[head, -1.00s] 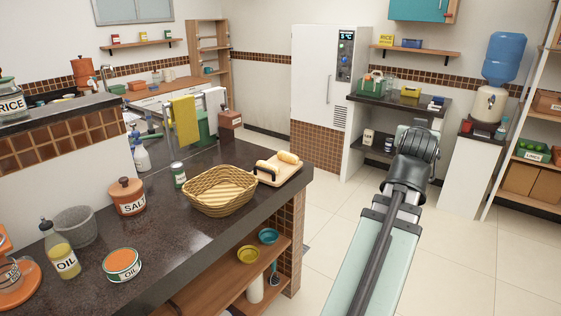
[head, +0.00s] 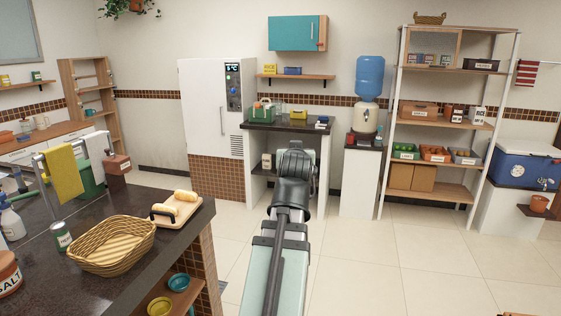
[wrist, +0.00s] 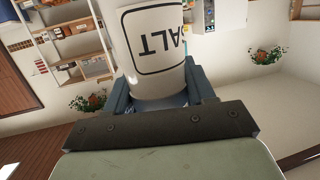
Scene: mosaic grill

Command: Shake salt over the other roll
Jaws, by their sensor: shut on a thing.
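In the wrist view, my gripper (wrist: 158,92) is shut on a white salt container (wrist: 155,45). Its label shows the letters "ALT", upside down in that picture; its far end is cut off by the frame's top edge. In the head view, two pale rolls lie on a small board (head: 185,213) with a black handle, at the counter's far right corner. One roll (head: 162,210) is at the front left, the other (head: 185,195) behind it to the right. My arm extends right of the counter, apart from the rolls; my gripper and the held container cannot be made out there.
An orange salt jar (head: 9,273) is at the left edge.

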